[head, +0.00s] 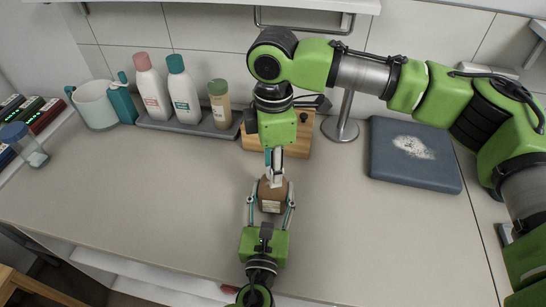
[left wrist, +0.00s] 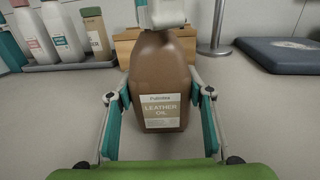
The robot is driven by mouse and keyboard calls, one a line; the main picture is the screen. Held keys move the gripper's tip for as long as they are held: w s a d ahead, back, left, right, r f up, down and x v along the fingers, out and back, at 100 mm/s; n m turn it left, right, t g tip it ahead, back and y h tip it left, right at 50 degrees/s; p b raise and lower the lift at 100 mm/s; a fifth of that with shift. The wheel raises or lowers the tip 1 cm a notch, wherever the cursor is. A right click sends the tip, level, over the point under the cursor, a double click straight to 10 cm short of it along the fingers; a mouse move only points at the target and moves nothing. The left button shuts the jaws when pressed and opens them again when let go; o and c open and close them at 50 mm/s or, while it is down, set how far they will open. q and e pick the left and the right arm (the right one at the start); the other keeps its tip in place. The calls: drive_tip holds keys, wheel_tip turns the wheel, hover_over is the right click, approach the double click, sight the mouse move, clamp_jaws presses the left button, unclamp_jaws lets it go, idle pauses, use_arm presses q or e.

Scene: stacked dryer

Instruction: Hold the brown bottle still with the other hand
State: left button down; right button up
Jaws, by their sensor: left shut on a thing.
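The brown bottle (head: 272,193) stands upright on the counter, and its white label reads "LEATHER OIL" in the left wrist view (left wrist: 160,75). My left gripper (head: 271,186) comes in low from the front. Its two fingers lie on either side of the bottle's body and are shut on it. My right gripper (head: 274,168) points straight down over the bottle's top, and its lower end also shows in the left wrist view (left wrist: 160,14). It covers the bottle's neck and any cap, and I cannot tell whether it grips them.
Behind stand a wooden block (head: 296,147) and a grey tray (head: 190,128) with several bottles. A light blue mug (head: 96,105) is at the back left. A dark blue board (head: 414,165) with white powder lies right. The counter beside the bottle is clear.

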clamp_jaws()
drive_tip(key=shift+m, duration=1.1)
drive_tip(key=shift+o, duration=0.7)
unclamp_jaws()
use_arm(q)
drive_tip(key=shift+f, duration=0.1)
use_arm(e)
wheel_tip(320, 180, up, 12)
